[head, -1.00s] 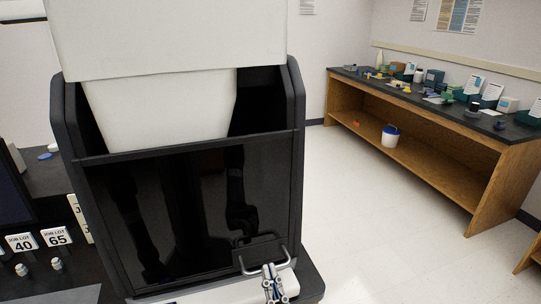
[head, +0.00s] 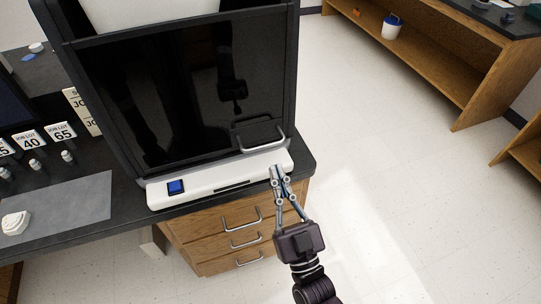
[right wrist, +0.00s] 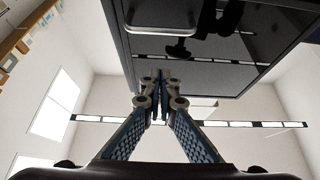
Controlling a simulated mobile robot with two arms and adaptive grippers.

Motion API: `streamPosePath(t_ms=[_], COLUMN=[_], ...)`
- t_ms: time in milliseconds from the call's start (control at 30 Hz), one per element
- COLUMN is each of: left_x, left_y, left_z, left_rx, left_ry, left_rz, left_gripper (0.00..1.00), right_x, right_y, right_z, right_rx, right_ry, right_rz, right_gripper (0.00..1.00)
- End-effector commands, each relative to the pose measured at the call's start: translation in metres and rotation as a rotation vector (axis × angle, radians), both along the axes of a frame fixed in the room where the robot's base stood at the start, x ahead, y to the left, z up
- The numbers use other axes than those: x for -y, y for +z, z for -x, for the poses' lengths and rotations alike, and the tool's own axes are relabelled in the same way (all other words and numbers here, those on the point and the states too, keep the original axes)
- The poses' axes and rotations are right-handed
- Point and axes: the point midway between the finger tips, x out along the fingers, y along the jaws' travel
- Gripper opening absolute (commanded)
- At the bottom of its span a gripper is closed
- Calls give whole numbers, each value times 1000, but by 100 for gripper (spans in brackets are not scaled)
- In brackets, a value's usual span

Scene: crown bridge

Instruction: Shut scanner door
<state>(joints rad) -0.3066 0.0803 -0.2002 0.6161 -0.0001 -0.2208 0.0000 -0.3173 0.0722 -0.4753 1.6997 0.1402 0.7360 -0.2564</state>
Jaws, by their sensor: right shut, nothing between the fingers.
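The scanner door (head: 150,105) is a glossy dark panel in the head view. Its lower edge lies close above the scanner's white base (head: 215,180); I cannot tell whether a gap is left. Above its top edge a white part of the scanner shows. The door's metal handle (head: 262,143) is at its lower right, and also shows at the top of the right wrist view (right wrist: 160,30). My right gripper (head: 277,172) is shut and empty, its tips just below the handle and apart from it. My left gripper is not in view.
Wooden drawers with metal handles (head: 241,218) are under the dark counter. Job lot cards (head: 63,132), a grey mat (head: 75,205) and a white dental model (head: 15,223) are to the left. A wooden bench (head: 460,60) stands at the right. The floor between is clear.

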Motion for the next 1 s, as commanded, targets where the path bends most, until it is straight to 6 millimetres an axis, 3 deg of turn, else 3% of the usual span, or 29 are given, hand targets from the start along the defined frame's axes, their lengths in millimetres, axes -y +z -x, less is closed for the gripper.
streamPosePath(t_ms=[233, 367, 700, 1000], left_x=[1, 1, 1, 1], left_y=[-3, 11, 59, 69], left_z=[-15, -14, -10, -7], left_rx=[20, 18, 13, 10], left_ry=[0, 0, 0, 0], left_rz=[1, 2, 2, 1], left_gripper=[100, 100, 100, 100], right_x=[5, 3, 8, 14], right_y=[-9, 7, 53, 60], right_z=[19, 18, 25, 34], right_rx=[-6, -72, -425, -552], right_ry=[0, -6, -12, -3], right_rz=[1, 16, 130, 179], right_gripper=[0, 0, 0, 0])
